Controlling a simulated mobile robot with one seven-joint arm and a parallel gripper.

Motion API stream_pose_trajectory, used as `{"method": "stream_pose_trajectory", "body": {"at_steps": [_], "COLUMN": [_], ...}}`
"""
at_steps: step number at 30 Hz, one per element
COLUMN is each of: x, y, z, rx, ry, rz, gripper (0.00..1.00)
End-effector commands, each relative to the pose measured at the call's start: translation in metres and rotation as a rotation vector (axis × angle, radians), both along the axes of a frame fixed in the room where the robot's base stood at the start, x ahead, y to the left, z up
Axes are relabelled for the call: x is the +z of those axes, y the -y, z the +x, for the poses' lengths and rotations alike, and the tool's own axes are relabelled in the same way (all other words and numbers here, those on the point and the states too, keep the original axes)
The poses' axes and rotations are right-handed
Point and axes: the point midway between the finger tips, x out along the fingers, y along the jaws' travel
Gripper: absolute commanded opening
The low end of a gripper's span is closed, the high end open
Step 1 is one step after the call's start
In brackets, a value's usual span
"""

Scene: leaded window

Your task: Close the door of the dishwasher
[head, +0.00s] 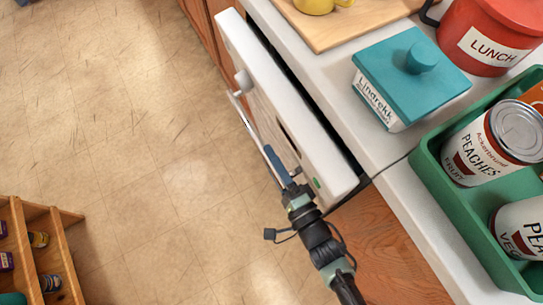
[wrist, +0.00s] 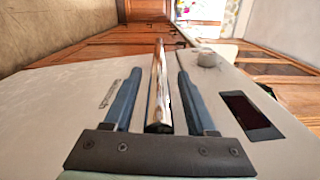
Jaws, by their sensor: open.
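The white dishwasher door (head: 318,170) stands slightly ajar under the counter in the head view, with a dark gap along its top edge. Its long metal handle (head: 241,112) runs along the front face. My gripper (head: 272,156) is at the near part of the handle. In the wrist view, the handle (wrist: 158,90) lies between the two blue fingers of my gripper (wrist: 158,80). The fingers are open, with a gap visible on both sides of the bar. The door's front panel (wrist: 60,95) shows there too, with a round knob (wrist: 207,59) and a dark display (wrist: 250,114).
The white counter (head: 395,158) above holds a teal box (head: 412,75), a red pot (head: 500,30), a cutting board (head: 345,27) and a green tray (head: 450,205) with cans. A wooden shelf (head: 40,213) stands at lower left. The floor (head: 120,130) between is clear.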

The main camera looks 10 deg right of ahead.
Motion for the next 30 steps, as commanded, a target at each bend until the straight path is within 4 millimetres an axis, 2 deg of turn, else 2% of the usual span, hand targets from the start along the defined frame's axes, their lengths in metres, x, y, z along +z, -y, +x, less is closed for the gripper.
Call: {"method": "stream_pose_trajectory", "body": {"at_steps": [5, 18, 24, 30], "x": [-0.001, -0.001, 0.000, 0.000], "y": [0.005, 0.030, 0.035, 0.036], "z": [-0.014, -0.102, -0.121, -0.124], "rx": [-0.001, -0.002, -0.001, -0.001], "ry": [-0.003, -0.003, 0.000, 0.002], "rz": [-0.003, -0.002, 0.001, 0.001], "gripper": [0.57, 0.57, 0.57, 0.57]}}
